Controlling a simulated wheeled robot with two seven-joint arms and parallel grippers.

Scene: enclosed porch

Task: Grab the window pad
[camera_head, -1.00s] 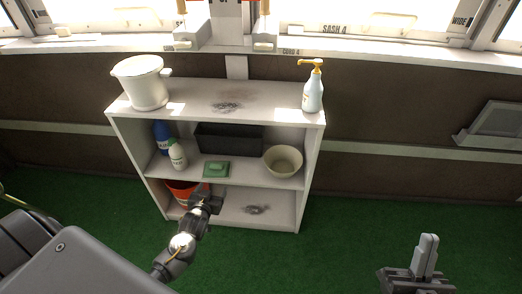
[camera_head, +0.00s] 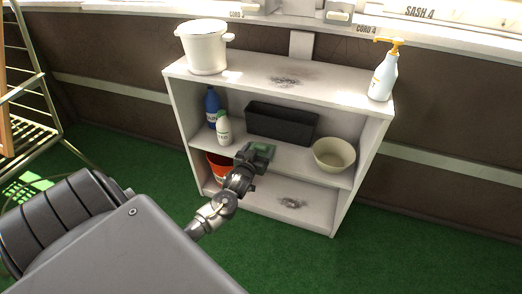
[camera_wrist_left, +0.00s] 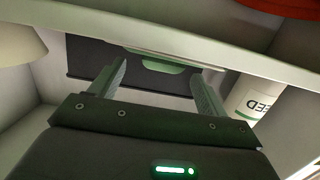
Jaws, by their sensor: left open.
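The window pad, which I take to be the green block (camera_head: 264,149), lies on the middle shelf in front of a black bin. My left gripper (camera_head: 247,157) reaches in from the lower left and hides part of it in the head view. In the left wrist view the gripper (camera_wrist_left: 162,78) is open, with one finger on each side of the picture. Nothing is between the fingers. I cannot tell whether they touch the pad. My right gripper is out of view.
The white shelf unit (camera_head: 300,203) also holds a blue bottle (camera_head: 212,108), a white bottle (camera_head: 224,129), the black bin (camera_head: 282,124) and a cream bowl (camera_head: 334,155). A red bucket (camera_head: 219,168) stands below. A white bucket (camera_head: 204,48) and pump bottle (camera_head: 383,75) stand on top.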

